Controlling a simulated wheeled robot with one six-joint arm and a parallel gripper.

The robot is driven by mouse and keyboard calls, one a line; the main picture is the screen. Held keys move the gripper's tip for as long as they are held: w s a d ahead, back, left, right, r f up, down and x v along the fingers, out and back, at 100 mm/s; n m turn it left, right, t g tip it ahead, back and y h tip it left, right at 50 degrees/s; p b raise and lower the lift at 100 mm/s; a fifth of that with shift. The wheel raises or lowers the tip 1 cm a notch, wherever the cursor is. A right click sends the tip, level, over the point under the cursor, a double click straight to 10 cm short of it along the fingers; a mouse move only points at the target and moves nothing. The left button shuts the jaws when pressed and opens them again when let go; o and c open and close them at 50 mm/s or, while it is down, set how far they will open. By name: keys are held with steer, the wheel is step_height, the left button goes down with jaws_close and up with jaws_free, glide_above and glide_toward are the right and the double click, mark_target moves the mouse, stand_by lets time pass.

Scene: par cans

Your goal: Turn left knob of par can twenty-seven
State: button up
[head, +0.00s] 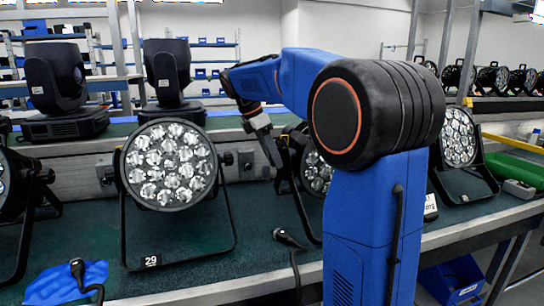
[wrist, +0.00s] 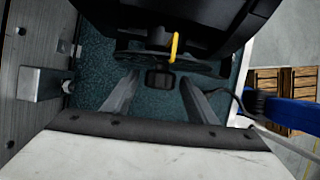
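A round black par can (head: 317,172) with clear lenses stands partly hidden behind my arm; its number cannot be read. My gripper (head: 272,152) is at its left side in the head view, pointing down. In the wrist view my gripper (wrist: 159,82) has its two fingers spread apart, with a small dark knob (wrist: 160,79) between their tips. A gap shows on each side of the knob, so the fingers are not closed on it. The black can body (wrist: 165,20) fills the top of the wrist view, with a yellow loop (wrist: 174,47) on it.
A par can labelled 29 (head: 170,165) stands to the left, with knobs on both sides. Another par can (head: 460,138) stands right of my arm. Cable connectors (head: 288,238) lie on the green bench top (head: 190,265). Moving-head lights (head: 60,85) stand behind.

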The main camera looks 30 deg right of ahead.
steer(key=c, duration=0.9)
steer(key=shift+o, duration=0.2)
steer(key=shift+t, duration=0.3)
steer(key=t, duration=0.3)
steer(key=shift+s+a+m+h, duration=0.1)
steer(key=shift+s+m+h, duration=0.2)
steer(key=shift+s+m, duration=0.1)
steer(key=t, duration=0.1)
steer(key=t+h, duration=0.1)
steer(key=t, duration=0.1)
steer(key=shift+s+f+m, duration=0.15)
steer(key=shift+s+m, duration=0.05)
steer(key=shift+m, duration=0.2)
steer(key=t, duration=0.2)
steer(key=t+h, duration=0.1)
steer(key=shift+s+a+f+m+t, duration=0.1)
steer(key=shift+f+m+t, duration=0.1)
steer(key=shift+m+t, duration=0.2)
steer(key=shift+s+f+m+t+h, duration=0.15)
steer(key=shift+m+t+h, duration=0.35)
steer(key=shift+t, duration=0.7)
steer(key=shift+f+t+h, duration=0.1)
steer(key=shift+t+h, duration=0.2)
steer(key=shift+t, duration=0.1)
